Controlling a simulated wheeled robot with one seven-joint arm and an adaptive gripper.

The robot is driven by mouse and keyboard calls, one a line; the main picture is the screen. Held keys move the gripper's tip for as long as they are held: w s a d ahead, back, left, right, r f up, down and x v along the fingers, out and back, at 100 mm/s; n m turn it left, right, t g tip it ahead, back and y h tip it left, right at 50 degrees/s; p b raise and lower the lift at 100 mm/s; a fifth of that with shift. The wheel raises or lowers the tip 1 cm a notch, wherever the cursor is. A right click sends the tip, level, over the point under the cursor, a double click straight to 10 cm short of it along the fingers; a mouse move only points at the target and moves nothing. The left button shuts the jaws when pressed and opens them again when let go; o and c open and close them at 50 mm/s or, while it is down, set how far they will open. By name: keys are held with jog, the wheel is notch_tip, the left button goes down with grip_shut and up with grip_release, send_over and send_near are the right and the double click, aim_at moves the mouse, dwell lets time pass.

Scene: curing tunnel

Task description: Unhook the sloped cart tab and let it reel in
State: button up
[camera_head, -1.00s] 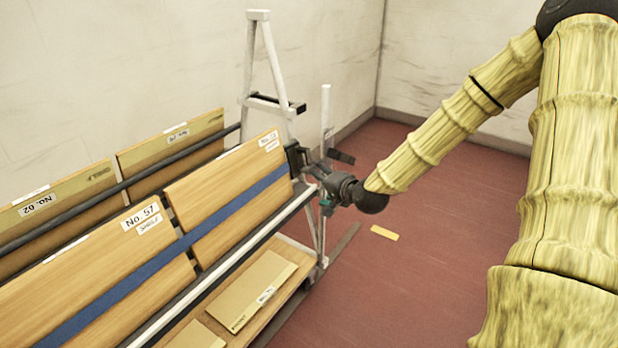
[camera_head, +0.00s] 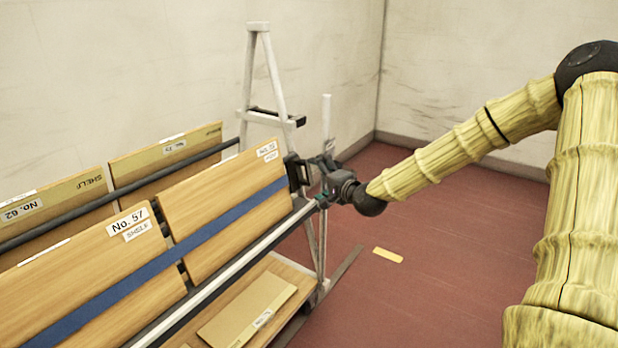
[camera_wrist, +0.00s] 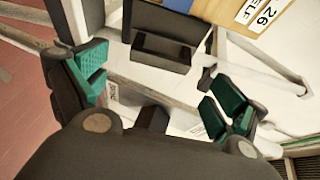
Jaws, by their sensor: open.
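The sloped cart (camera_head: 215,222) carries leaning wooden boards with a blue strap (camera_head: 235,215) across their faces. The strap runs up to a black bracket (camera_head: 293,172) at the cart's right end. My gripper (camera_head: 318,180) is beside this bracket, on its right. In the wrist view my gripper (camera_wrist: 157,75) is open, its teal-padded fingers spread apart. A black block-shaped piece (camera_wrist: 160,52) shows beyond the fingers, roughly between them. I cannot tell whether it is the tab, and no finger visibly holds it.
A white A-shaped frame (camera_head: 279,75) and a white post (camera_head: 326,125) rise near my gripper. A pale rail (camera_head: 235,268) runs along the cart's front, above a lower shelf with a flat board (camera_head: 247,311). The red floor at right is clear apart from a yellow patch (camera_head: 388,255).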

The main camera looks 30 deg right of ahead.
aim_at(310, 173)
jog(key=w, duration=0.2)
jog(key=w+f+b, duration=0.1)
jog(key=w, duration=0.2)
jog(key=shift+f, duration=0.1)
jog(key=shift+w+b, duration=0.35)
jog(key=shift+w, duration=0.05)
jog(key=shift+c, duration=0.4)
